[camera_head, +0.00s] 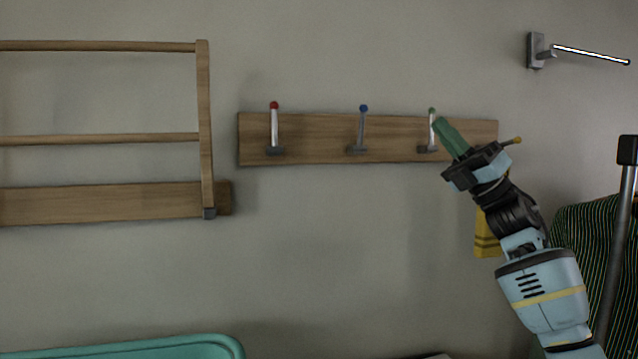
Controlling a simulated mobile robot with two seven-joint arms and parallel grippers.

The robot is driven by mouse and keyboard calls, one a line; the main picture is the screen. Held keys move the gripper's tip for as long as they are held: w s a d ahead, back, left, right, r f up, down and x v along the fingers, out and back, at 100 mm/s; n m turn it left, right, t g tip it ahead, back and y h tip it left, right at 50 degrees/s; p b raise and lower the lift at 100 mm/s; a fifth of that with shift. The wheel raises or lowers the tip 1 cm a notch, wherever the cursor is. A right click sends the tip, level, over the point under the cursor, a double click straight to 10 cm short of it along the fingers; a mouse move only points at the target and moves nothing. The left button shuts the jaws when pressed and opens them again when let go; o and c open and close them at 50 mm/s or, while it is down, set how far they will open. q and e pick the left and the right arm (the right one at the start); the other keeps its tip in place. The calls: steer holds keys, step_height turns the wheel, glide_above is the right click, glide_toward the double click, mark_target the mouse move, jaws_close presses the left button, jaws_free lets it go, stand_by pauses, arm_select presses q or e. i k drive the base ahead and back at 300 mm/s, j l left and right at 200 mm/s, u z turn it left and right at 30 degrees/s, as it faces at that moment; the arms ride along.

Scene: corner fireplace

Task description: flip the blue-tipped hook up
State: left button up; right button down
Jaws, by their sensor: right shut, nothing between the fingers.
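A wooden rail (318,142) on the wall carries several coloured-tip hooks. The blue-tipped hook (362,130) is in the middle of the rail and stands up against it, its blue tip at the top. My right gripper (438,123) is shut and empty, with its green fingers at the green-tipped hook (432,130), to the right of the blue-tipped one. I cannot tell whether the fingers touch the green-tipped hook. My left gripper is not in view.
The red-tipped hook (274,130) also stands up. A yellow-tipped peg (515,141) sticks out beside my right wrist, above a yellow cloth (486,240). A wooden rack (205,130) is at left, a metal wall arm (590,53) at upper right, a teal tub (190,346) below.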

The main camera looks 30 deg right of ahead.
mark_target(363, 108)
steer(key=k, duration=1)
